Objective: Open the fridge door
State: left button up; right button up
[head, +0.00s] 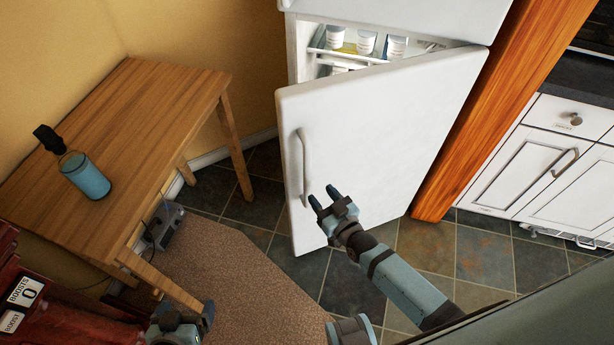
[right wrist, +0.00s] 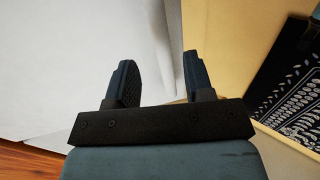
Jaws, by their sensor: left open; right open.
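The white fridge door (head: 385,130) stands partly open, swung out towards me and hinged at its right side. Its vertical white handle (head: 305,165) is near the door's left edge. Inside the fridge (head: 350,60), several white containers show on a shelf. My right gripper (head: 325,199) is open in front of the door, a little to the right of and below the handle, and seems apart from it. In the right wrist view its two fingers (right wrist: 160,80) are spread with nothing between them, beside a large white surface. My left gripper (head: 188,322) is at the bottom edge of the head view, open.
A wooden table (head: 140,110) with a blue bottle (head: 85,175) stands at the left. A wooden post (head: 500,110) and white cabinets (head: 545,165) are at the right. A brown rug (head: 220,270) and tiled floor lie in front of the fridge.

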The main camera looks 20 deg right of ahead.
aim_at(309, 181)
jog(key=x, duration=0.7)
jog(key=shift+w+a, duration=0.1)
jog(key=shift+w, duration=0.1)
grip_shut()
